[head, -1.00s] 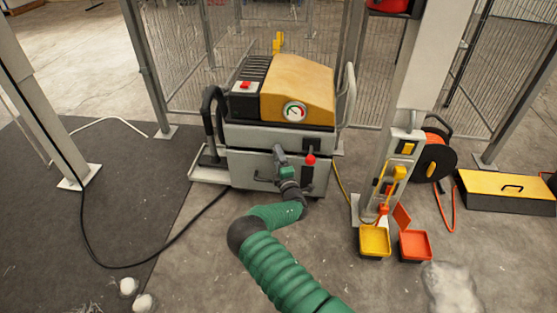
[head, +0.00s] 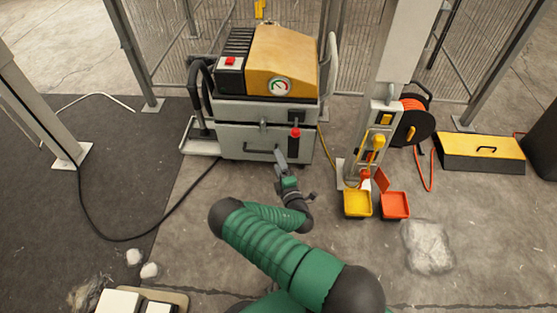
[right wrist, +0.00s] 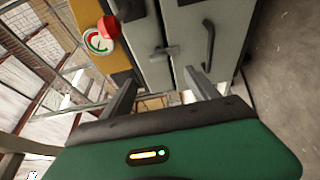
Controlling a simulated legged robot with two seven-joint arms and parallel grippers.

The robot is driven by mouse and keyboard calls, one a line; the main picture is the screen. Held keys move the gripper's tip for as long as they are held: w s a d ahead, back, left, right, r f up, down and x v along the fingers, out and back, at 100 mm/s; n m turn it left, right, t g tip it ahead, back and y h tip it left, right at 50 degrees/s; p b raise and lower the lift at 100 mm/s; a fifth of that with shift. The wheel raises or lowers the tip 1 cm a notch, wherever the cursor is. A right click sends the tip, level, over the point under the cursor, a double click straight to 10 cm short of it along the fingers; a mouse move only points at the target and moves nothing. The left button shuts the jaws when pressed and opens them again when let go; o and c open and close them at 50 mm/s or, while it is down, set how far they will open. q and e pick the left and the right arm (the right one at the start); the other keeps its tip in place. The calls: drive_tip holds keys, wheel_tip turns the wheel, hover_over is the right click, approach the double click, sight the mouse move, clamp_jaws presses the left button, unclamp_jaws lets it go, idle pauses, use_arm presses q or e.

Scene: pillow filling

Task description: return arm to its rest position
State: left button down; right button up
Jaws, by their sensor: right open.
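My right arm, in a green ribbed sleeve with dark joints, reaches up from the bottom of the head view. My right gripper (head: 280,161) is in front of the lower part of the yellow and grey machine (head: 265,115). In the right wrist view its two fingers (right wrist: 158,92) are spread apart with nothing between them. Past them the machine's grey front shows, with a latch, a dark handle (right wrist: 208,47), a red knob (right wrist: 108,29) and a round gauge (right wrist: 98,42). The red knob (head: 295,132) also shows in the head view, just right of the gripper. My left gripper is not seen.
A pale post (head: 385,110) stands right of the machine, with a yellow tray (head: 357,204) and an orange tray (head: 395,206) at its foot. A white fluffy heap (head: 428,247) lies on the floor. A black cable (head: 82,205) crosses the dark mat at left.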

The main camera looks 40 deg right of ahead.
idle(0.4)
drive_tip(key=s+a+r+m+g+y+p, duration=0.1)
drive_tip(key=a+r+m+g+y, duration=0.1)
drive_tip(key=a+r+m+g, duration=0.3)
drive_tip(key=s+a+m+g+y+p, duration=0.1)
drive_tip(key=a+m+g, duration=0.1)
drive_tip(key=a+m, duration=0.3)
drive_tip(key=a+r+m+g+y, duration=0.2)
drive_tip(key=a+r+m+g, duration=0.1)
drive_tip(key=a, duration=0.4)
drive_tip(key=s+a+r+g+y+p, duration=0.1)
drive_tip(key=s+a+r+g+y, duration=0.2)
drive_tip(key=s+a+r, duration=0.9)
drive_tip(key=w+r+p+v, duration=0.1)
drive_tip(key=w+p+v, duration=0.2)
drive_tip(key=p+v, duration=1.5)
drive_tip(key=w+r+p+v, duration=0.1)
drive_tip(key=w+p+v, duration=0.3)
drive_tip(key=p+v, duration=1.4)
drive_tip(key=shift+d+n+p, duration=0.3)
drive_tip(key=shift+d+p, duration=0.45)
drive_tip(key=shift+p, duration=0.5)
drive_tip(key=shift+w+f, duration=0.1)
drive_tip(key=shift+w, duration=0.05)
